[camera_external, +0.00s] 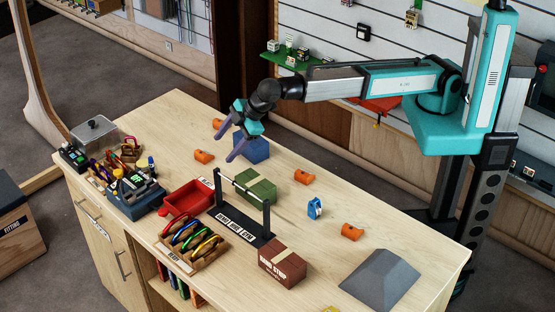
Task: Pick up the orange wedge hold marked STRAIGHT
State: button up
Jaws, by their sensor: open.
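Several small orange holds lie on the wooden counter. One orange hold (204,156) is left of my gripper, a second orange hold (218,124) is just behind it, a third orange hold (303,176) is near the middle, and another orange hold (352,232) is at the front right. Any STRAIGHT marking is too small to read, so I cannot tell which hold bears it. My gripper (223,148) is open and empty above the back of the counter, its fingers pointing down and left. Its height above the wood is hard to judge.
A blue block (251,148) stands right beside my gripper. A green block (256,188), a red tray (187,200), a black rack (244,235), a brown box (282,264), a blue pulley-like item (314,209) and a grey wedge (381,282) crowd the counter. The right-hand back is clear.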

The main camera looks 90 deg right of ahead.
jog(key=s+a+g+p, duration=0.1)
jog(key=s+a+g, duration=0.1)
jog(key=s+a, duration=0.75)
jog(key=r+n+g+p, duration=0.2)
jog(key=n+g+p, duration=0.1)
jog(key=g, duration=0.2)
send_over(350, 227)
jog(key=shift+f+y, duration=0.25)
jog(key=shift+y, duration=0.15)
jog(key=shift+f, duration=0.1)
jog(key=shift+f+b, duration=2.85)
jog(key=shift+f, duration=1.4)
